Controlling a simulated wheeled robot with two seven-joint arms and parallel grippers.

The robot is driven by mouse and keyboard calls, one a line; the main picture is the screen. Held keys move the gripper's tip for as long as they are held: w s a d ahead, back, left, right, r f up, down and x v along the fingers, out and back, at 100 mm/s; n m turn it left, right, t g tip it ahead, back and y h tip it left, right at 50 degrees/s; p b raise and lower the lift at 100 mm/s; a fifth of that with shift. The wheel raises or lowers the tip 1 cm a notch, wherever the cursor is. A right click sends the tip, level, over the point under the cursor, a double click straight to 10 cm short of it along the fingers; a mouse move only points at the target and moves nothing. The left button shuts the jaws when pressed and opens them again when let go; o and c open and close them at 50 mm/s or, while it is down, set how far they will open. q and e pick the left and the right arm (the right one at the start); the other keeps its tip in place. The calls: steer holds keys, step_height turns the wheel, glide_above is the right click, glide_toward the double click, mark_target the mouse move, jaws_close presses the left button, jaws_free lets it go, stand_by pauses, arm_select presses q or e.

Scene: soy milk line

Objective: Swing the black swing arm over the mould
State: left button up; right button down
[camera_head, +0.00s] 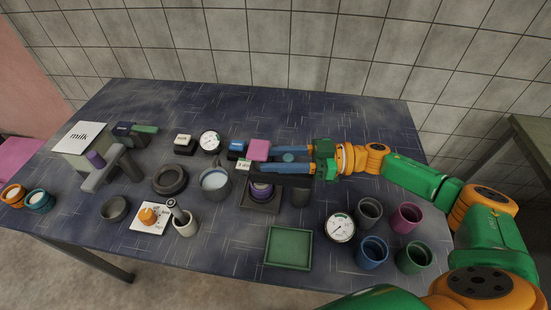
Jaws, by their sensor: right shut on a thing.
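My right gripper (264,158) reaches in from the right with its two blue fingers pointing left, shut low over the middle of the table. The black swing arm (284,180) is a dark bar, partly hidden under the nearer finger, beside a dark upright post (299,196). Where exactly the fingers touch it is hidden. A purple round piece (262,189), apparently the mould, sits in a dark square tray (262,208) just below the bar in the picture. A pink block (258,149) shows at the fingertips. My left gripper is out of view.
A grey pot (214,186) with pale liquid stands left of the tray. A green tray (289,247), a dial (340,228) and several cups (372,251) are at the front right. The table's back right is clear.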

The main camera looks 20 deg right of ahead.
steer(key=shift+s+a+f, duration=0.15)
steer(key=shift+s+f, duration=0.05)
steer(key=c, duration=0.7)
jaws_free()
steer(key=shift+o, duration=0.2)
steer(key=shift+a+r, duration=0.1)
steer(key=shift+a, duration=0.15)
steer(key=b+v, duration=0.1)
steer(key=v, duration=0.2)
steer(key=b+v, duration=0.1)
steer(key=v, duration=0.2)
steer(key=shift+s+d+f+b, duration=0.1)
steer(key=shift+d+f+b, duration=0.1)
steer(key=shift+d+b, duration=0.15)
steer(key=shift+s+d+r, duration=0.15)
steer(key=shift+d+r, duration=0.05)
steer(key=shift+r, duration=0.1)
